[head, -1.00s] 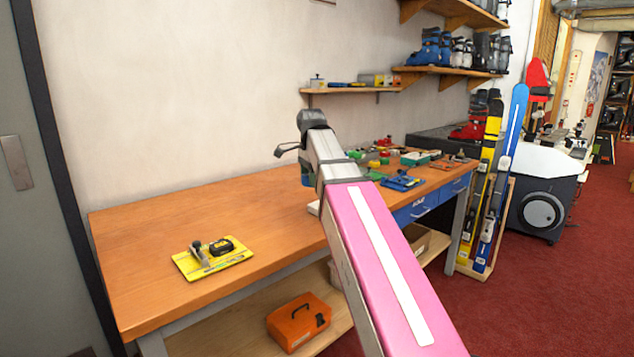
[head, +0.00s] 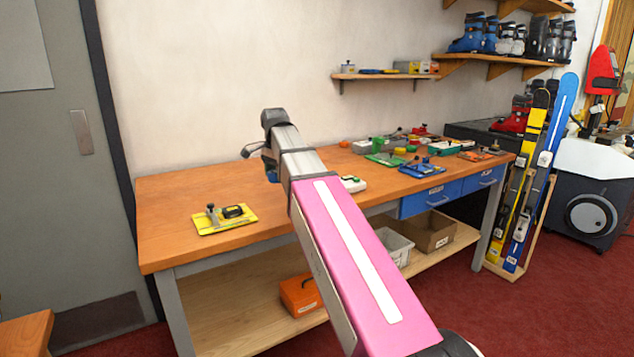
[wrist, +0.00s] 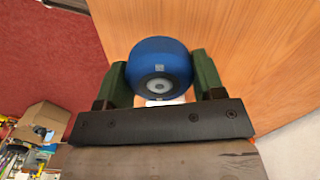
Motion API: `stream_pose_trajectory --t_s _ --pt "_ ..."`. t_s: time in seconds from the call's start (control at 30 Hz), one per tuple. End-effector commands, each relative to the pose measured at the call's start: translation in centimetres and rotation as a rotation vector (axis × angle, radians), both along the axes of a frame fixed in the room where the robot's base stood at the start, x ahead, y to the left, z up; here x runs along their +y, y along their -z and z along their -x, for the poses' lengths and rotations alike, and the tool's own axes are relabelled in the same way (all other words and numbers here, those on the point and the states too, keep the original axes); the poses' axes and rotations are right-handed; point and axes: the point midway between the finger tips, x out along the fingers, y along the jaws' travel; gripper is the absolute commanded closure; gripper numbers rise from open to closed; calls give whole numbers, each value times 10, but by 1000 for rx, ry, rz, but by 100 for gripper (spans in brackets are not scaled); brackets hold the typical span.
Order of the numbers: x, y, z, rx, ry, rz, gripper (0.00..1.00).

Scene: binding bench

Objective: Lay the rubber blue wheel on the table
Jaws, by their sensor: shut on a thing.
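My gripper (wrist: 160,85) is shut on the blue wheel (wrist: 158,58) in the wrist view. The wheel is round and blue with a pale hub facing the camera, and a green finger presses on each side. The orange-brown wooden table (wrist: 225,45) shows behind and beyond the wheel; the gap between them is hard to judge. In the head view the table (head: 165,243) runs along the wall. My arm reaches over it there, and a small blue part of the wheel (head: 271,170) shows beside the arm. The arm hides most of the gripper.
A yellow board with a clamp (head: 224,218) lies on the left of the table. Several tools and coloured boards, including a blue one (head: 428,170), crowd the right end. The front left tabletop is bare. An orange case (head: 300,295) sits on the lower shelf.

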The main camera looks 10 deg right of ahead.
Motion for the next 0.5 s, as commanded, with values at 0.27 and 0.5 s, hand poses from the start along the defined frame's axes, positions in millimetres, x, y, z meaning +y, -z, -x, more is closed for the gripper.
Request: stream_pose_trajectory --t_s 0.27,0.5 --pt "-51 33 -26 2 5 0 64" --pt "-82 54 -41 1 3 0 64"
